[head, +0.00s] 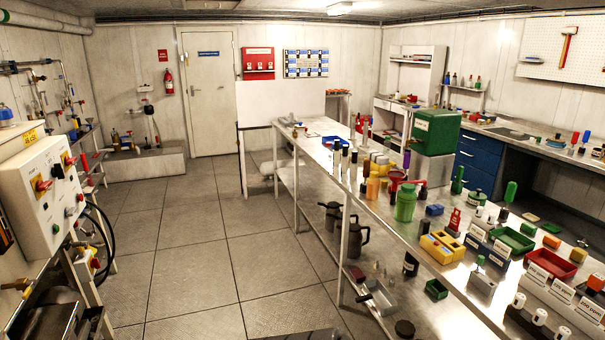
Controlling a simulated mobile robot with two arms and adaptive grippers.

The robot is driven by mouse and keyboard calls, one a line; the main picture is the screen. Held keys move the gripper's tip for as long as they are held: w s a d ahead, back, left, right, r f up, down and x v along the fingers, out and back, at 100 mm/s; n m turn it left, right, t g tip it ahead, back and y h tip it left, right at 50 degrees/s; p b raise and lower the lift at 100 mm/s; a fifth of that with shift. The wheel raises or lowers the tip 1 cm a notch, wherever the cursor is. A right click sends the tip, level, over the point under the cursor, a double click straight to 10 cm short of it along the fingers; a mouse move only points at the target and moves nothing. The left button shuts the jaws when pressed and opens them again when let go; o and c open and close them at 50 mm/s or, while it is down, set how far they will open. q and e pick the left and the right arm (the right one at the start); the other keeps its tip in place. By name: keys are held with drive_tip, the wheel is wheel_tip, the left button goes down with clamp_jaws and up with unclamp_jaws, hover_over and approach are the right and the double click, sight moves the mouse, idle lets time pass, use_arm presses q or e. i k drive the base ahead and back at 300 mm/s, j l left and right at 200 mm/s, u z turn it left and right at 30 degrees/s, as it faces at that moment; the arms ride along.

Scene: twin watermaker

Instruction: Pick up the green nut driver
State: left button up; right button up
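Several upright green-handled things could be the green nut driver, and they are too small to tell apart. One green handle (457,181) stands on the long bench, right of the green bottle. Another green handle (510,192) stands farther right among small parts. Neither of my grippers shows in the head view.
A white control panel (42,195) stands at the left. The tiled floor (205,235) between is clear.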

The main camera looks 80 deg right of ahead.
sight(512, 187)
drive_tip(key=z, duration=2.1)
